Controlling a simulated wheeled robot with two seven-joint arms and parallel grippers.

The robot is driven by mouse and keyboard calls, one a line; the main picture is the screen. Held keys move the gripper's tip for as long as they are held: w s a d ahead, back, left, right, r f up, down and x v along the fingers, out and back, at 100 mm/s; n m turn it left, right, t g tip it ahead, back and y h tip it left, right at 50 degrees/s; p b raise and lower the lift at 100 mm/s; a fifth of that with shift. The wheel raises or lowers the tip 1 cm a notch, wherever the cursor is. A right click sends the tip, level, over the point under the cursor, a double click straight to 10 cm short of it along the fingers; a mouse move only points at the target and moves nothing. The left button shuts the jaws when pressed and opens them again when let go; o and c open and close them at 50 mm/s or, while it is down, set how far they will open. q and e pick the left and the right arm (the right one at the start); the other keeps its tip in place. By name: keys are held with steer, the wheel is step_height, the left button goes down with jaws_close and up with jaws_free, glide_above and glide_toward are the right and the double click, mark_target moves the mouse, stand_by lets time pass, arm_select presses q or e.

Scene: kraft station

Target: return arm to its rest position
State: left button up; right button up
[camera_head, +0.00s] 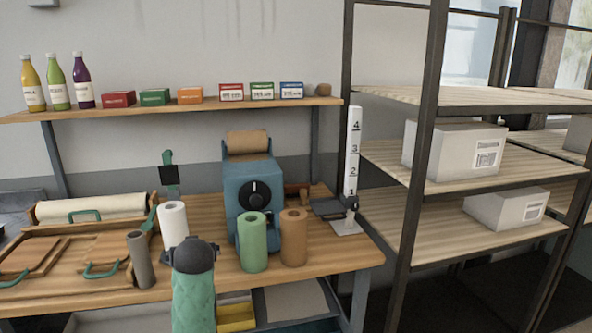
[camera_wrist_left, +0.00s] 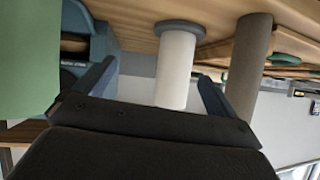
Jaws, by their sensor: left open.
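My left arm appears to rise from the bottom of the head view as a green link with a dark wrist end (camera_head: 194,256). It is in front of the workbench (camera_head: 320,257) and hides part of its front edge. In the left wrist view, which is upside down, my left gripper (camera_wrist_left: 155,88) shows two blue fingers spread apart. A white roll (camera_wrist_left: 176,68) appears in the gap between them, farther off; I see no grip on it. The same white roll (camera_head: 174,224) stands on the bench behind the wrist. My right gripper is not in view.
A grey cylinder (camera_head: 140,259) stands left of the white roll. A green roll (camera_head: 252,242) and a brown roll (camera_head: 293,238) stand to the right, before a blue machine (camera_head: 252,185). A metal shelf rack (camera_head: 425,155) stands right of the bench.

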arm_select(q)
steer(key=s+d+f+m+g+h, duration=0.25)
steer(key=s+d+f, duration=0.25)
steer(key=s+f, duration=0.5)
steer(key=s+d+f+m+g+h, duration=0.25)
steer(key=s+d+f, duration=0.4)
steer(key=s, duration=0.75)
steer(key=s+f+g, duration=0.2)
steer(key=s+f, duration=0.5)
steer(key=s, duration=0.5)
steer(key=s+f+g, duration=0.2)
steer(key=s+f, duration=0.6)
steer(key=s, duration=0.5)
steer(key=shift+s+d+f+m+h, duration=0.2)
steer(key=shift+s+d+m+h, duration=0.05)
steer(key=shift+d+m+h, duration=0.15)
steer(key=shift+a, duration=0.1)
